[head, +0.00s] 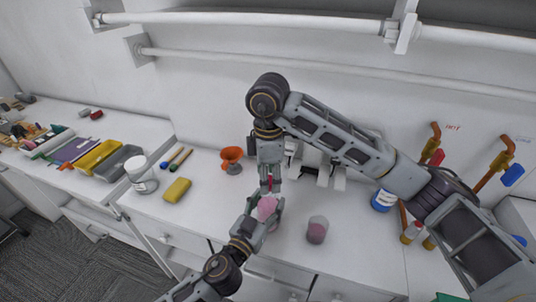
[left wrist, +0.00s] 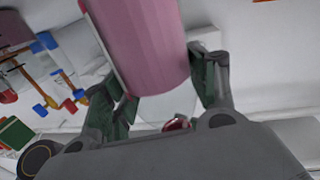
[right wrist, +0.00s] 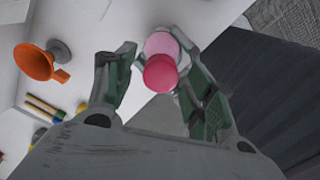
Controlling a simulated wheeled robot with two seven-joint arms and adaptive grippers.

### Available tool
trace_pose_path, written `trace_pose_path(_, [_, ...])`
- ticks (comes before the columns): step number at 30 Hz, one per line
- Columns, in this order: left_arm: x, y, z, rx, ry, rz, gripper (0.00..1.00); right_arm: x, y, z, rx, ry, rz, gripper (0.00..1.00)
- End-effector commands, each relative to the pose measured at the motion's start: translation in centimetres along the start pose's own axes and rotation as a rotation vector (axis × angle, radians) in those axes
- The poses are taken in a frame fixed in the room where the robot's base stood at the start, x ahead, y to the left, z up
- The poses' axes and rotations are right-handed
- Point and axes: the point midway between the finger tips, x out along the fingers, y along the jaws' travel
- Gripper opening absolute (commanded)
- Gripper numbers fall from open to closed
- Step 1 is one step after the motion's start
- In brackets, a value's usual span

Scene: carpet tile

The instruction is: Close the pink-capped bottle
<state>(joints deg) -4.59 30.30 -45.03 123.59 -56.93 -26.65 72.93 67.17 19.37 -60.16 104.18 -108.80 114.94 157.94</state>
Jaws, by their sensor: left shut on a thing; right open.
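The pink bottle (head: 266,208) is held above the counter by my left gripper (head: 267,214), which is shut on its body. The bottle's pink side fills the upper middle of the left wrist view (left wrist: 148,42), between the green-padded fingers. My right gripper (head: 270,183) comes down from above the bottle. In the right wrist view its fingers are open on either side of the pinkish-red cap (right wrist: 160,73), which overlaps the paler pink bottle (right wrist: 161,44). I cannot tell whether the cap is seated on the bottle or touches a finger.
A jar with dark pink contents (head: 317,231) stands right of the grippers. An orange funnel (head: 231,157), a yellow sponge (head: 177,190) and a white jar (head: 141,176) stand to the left. A blue-labelled container (head: 382,200) is under my right arm. Counter between sponge and grippers is clear.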

Motion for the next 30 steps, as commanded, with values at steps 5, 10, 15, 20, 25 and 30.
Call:
trace_pose_path(5, [0.0, -0.1, 0.1, 0.002, -0.001, -0.002, 0.00, -0.2, 0.0, 0.0, -0.146, -0.001, 0.000, 0.54])
trace_pose_path(10, [0.0, -0.1, 0.1, 0.002, -0.001, -0.002, 0.00, -0.5, 0.1, 0.0, -0.286, -0.001, 0.000, 0.54])
trace_pose_path(15, [0.0, -0.1, 0.1, 0.002, -0.001, -0.002, 0.00, -0.7, 0.1, 0.0, -0.428, 0.000, -0.001, 0.54])
trace_pose_path(20, [0.0, -0.1, 0.1, 0.002, -0.001, -0.002, 0.00, -0.9, 0.1, 0.0, -0.560, 0.000, -0.002, 0.54])
trace_pose_path(25, [0.0, -0.1, 0.1, 0.002, -0.001, -0.002, 0.00, -1.2, 0.1, 0.0, -0.700, 0.000, -0.002, 0.54])
trace_pose_path(30, [0.0, -0.1, 0.1, 0.001, -0.001, -0.002, 0.00, -1.4, 0.1, -0.1, -0.841, 0.001, -0.003, 0.54])
